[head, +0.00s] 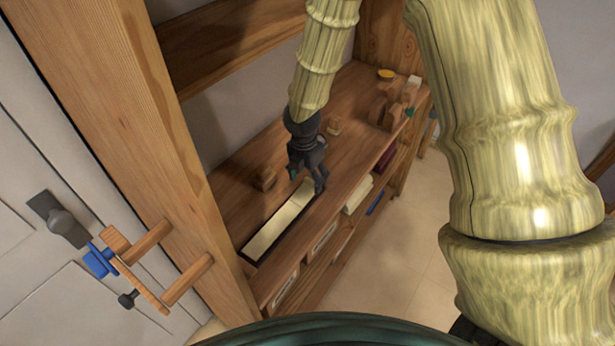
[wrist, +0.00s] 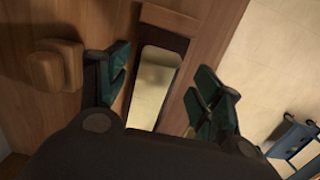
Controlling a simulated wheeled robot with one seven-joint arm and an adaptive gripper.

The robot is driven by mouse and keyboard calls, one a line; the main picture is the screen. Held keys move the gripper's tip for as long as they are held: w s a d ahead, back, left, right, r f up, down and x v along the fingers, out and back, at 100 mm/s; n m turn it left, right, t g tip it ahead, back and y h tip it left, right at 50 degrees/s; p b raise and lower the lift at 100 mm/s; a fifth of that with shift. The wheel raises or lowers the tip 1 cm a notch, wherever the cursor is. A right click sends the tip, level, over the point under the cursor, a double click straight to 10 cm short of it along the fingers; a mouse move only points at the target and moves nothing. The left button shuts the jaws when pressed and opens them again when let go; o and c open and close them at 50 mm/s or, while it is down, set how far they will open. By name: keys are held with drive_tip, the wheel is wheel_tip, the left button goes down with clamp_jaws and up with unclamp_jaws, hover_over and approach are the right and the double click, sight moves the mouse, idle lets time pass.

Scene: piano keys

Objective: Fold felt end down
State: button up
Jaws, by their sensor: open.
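A long pale strip in a dark frame (head: 282,222) lies on the wooden shelf top; it looks like the piano keys, and no separate felt piece can be made out for certain. My gripper (head: 308,184) is over the strip's far end, fingers pointing down. In the wrist view the strip (wrist: 152,88) shows between the two open fingers (wrist: 158,97), with a brown band (wrist: 168,18) across its end. The fingers appear empty. I cannot tell whether they touch the strip. Part of the strip is hidden behind my gripper.
A wooden block (head: 264,179) lies left of the strip, also in the wrist view (wrist: 55,65). Another small block (head: 334,126) stands beyond my gripper. Several wooden pieces (head: 392,108) stand at the far end. A wooden post (head: 150,130) rises at near left. Floor (head: 385,270) is open at right.

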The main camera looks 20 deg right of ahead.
sight(305, 192)
wheel_tip(305, 192, up, 12)
drive_tip(key=a, duration=0.1)
drive_tip(key=shift+s+f, duration=0.15)
drive_tip(key=shift+s, duration=0.2)
drive_tip(key=shift+a, duration=0.1)
idle(0.4)
